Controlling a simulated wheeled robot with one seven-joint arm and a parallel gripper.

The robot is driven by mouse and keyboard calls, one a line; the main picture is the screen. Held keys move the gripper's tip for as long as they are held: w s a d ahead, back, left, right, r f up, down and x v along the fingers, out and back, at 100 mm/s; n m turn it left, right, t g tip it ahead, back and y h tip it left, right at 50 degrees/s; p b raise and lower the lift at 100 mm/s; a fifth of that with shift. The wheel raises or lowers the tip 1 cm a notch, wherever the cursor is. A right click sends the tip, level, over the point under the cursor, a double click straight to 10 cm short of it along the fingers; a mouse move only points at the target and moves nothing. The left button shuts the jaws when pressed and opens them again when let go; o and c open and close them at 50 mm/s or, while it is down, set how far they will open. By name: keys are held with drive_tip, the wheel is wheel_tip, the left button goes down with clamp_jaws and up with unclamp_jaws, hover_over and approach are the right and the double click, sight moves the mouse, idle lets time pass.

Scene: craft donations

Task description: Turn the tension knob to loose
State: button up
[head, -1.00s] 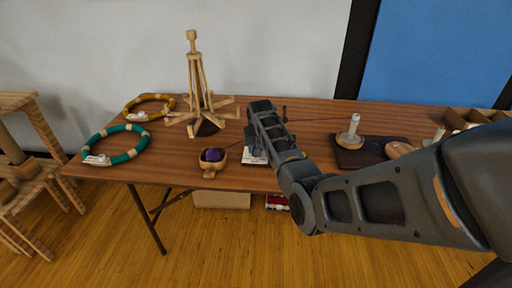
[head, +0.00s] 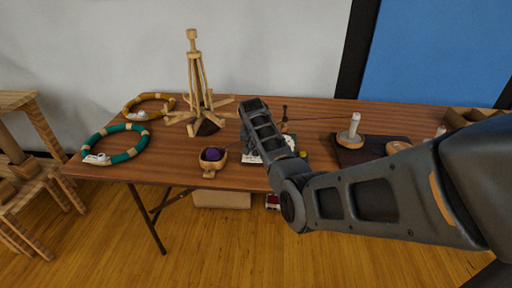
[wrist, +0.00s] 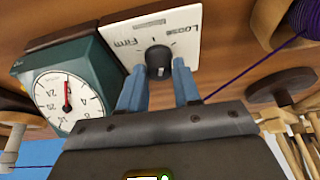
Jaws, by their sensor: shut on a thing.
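The black tension knob (wrist: 158,61) sits on a white plate (wrist: 135,31) in the wrist view. The plate reads "Firm" near the knob and "Loose" toward its upper right corner. My gripper (wrist: 158,82) has its two blue fingers on either side of the knob and is shut on it. I cannot make out where the knob's pointer stands. In the head view my arm covers most of the plate and knob; a white edge of the plate (head: 250,158) shows beside my arm.
A teal dial gauge (wrist: 68,96) stands right beside the plate. Purple yarn runs from a wooden bowl (head: 212,165). A wooden yarn swift (head: 201,95) stands behind the bowl. Two hoops, teal (head: 122,157) and yellow (head: 151,97), lie at the table's left.

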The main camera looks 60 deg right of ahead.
drive_tip(key=m+g+b, duration=0.1)
drive_tip(key=m, duration=0.1)
drive_tip(key=m+g+b, duration=0.1)
drive_tip(key=m+b, duration=0.1)
drive_tip(key=m, duration=0.1)
drive_tip(key=shift+w+f, duration=0.2)
drive_tip(key=shift+r+m+g+b, duration=0.1)
drive_tip(key=shift+m+g+b, duration=0.5)
drive_tip(key=shift+m+b, duration=1)
drive_tip(key=shift+m, duration=0.3)
drive_tip(key=o, duration=1)
drive_tip(key=shift+r, duration=0.1)
drive_tip(key=shift+v, duration=3.9)
drive_tip(key=shift+w, duration=0.1)
